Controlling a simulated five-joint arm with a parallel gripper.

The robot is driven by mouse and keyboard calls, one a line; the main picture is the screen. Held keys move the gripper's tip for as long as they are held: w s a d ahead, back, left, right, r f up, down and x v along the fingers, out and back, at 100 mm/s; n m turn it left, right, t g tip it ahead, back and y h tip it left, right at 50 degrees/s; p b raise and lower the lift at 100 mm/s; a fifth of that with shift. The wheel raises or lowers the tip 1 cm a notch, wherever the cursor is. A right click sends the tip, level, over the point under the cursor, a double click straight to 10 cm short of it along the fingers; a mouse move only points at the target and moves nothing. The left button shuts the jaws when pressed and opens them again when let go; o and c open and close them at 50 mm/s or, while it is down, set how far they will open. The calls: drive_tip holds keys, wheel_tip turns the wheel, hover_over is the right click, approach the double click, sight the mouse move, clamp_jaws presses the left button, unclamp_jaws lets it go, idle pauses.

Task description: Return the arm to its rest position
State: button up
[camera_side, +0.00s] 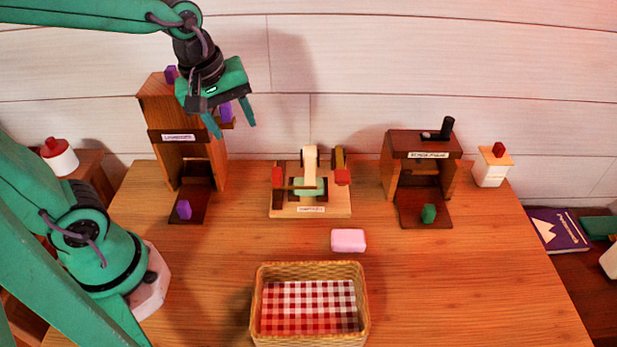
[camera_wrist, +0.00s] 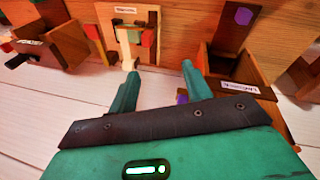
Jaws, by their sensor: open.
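My gripper (camera_side: 233,130) is open and empty, raised above the back left of the table in the side view, in front of the upper part of the left wooden house-like stand (camera_side: 160,112). In the wrist view my gripper's two green fingers (camera_wrist: 156,88) stand apart with nothing between them. My arm reaches in from the left, with its base at the table's left side. A purple piece (camera_side: 226,111) shows just behind the fingers, at the stand's side; whether they touch it I cannot tell.
A wicker basket (camera_side: 258,310) with checked cloth stands at the front. A pink block (camera_side: 348,240) lies behind it. A middle stand (camera_side: 338,209) and a dark-roofed right stand (camera_side: 410,143) are at the back. Purple (camera_side: 184,209) and green (camera_side: 429,213) blocks sit on the side stands' bases. The table's right front is clear.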

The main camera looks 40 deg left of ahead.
drive_tip(key=s+a+r+m+t, duration=0.1)
drive_tip(key=s+m, duration=0.5)
drive_tip(key=m, duration=0.6)
drive_tip(key=shift+s+a+r+t, duration=0.15)
drive_tip(key=shift+s+r+t, duration=0.2)
drive_tip(key=shift+r+t, duration=0.45)
drive_tip(key=shift+c, duration=0.4)
